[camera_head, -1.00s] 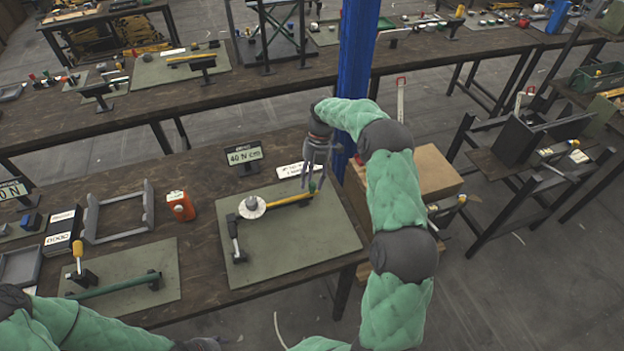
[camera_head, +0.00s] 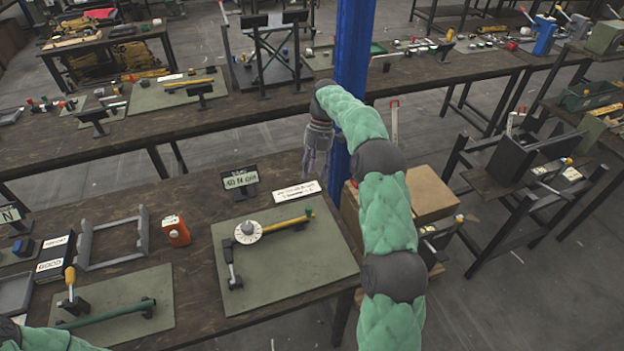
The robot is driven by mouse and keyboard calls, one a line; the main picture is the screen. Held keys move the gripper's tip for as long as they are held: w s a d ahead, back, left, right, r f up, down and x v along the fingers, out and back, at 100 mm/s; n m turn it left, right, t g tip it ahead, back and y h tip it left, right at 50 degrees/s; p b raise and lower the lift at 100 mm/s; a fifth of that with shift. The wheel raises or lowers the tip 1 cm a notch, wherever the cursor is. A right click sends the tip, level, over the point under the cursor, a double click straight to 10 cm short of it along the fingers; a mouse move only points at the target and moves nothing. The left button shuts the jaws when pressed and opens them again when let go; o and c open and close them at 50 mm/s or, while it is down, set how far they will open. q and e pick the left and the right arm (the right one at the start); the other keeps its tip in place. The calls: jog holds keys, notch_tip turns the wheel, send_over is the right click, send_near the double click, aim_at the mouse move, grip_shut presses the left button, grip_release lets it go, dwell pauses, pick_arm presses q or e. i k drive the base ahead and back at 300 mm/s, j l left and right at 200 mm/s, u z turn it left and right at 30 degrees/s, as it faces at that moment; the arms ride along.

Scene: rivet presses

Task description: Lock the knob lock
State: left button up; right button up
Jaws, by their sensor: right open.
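A yellow-handled tool with a round white dial (camera_head: 248,232) lies on a green mat (camera_head: 290,268) on the near workbench. Its yellow bar (camera_head: 285,226) runs right to a small green-and-orange end (camera_head: 308,212). A dark grey lever (camera_head: 232,268) extends from the dial side toward the front. I cannot tell which part is the knob lock. My right gripper (camera_head: 318,172) is open and empty, fingers pointing down, beyond the mat's back right edge and apart from the tool. My left arm shows only at the lower left corner; its gripper is out of view.
An orange box (camera_head: 175,231) and a grey frame (camera_head: 115,240) are to the left. A blue post (camera_head: 352,80) rises close to my right gripper. Cardboard boxes (camera_head: 430,195) are right of the bench.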

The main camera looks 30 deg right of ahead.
aim_at(228, 255)
jog(key=k, duration=1)
